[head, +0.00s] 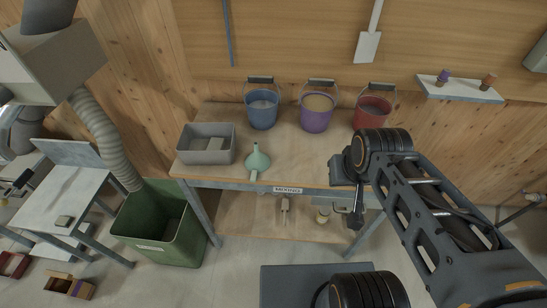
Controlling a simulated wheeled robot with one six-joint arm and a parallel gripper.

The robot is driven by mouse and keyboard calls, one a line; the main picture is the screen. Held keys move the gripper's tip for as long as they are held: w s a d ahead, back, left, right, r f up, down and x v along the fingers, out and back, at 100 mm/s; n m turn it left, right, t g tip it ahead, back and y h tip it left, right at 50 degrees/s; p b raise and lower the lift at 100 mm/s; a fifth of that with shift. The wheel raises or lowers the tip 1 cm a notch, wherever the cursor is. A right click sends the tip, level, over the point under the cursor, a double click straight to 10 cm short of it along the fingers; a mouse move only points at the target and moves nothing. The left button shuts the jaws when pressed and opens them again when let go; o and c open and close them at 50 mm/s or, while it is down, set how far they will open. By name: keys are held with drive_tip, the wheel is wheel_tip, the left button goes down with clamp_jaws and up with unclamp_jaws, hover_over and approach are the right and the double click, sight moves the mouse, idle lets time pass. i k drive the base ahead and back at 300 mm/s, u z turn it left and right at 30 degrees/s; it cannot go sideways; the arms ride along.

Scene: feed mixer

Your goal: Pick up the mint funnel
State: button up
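The mint funnel (258,161) stands on the wooden workbench (300,167), wide end down and spout up, near the front edge left of the middle. A small pale tab sits at its front. My gripper (354,215) is at the end of my arm, at the bench's front right, well to the right of the funnel and apart from it. It is small and dark here, partly hidden by my own wrist, and I cannot tell whether its fingers are open or shut.
A grey bin (206,150) stands left of the funnel. Blue (262,114), purple (316,119) and red (371,116) buckets line the back. A green crate (160,235) is on the floor at left. The bench top right of the funnel is clear.

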sight(256, 162)
drive_tip(key=z, duration=0.8)
drive_tip(key=i, duration=0.4)
drive_tip(key=u, duration=3.6)
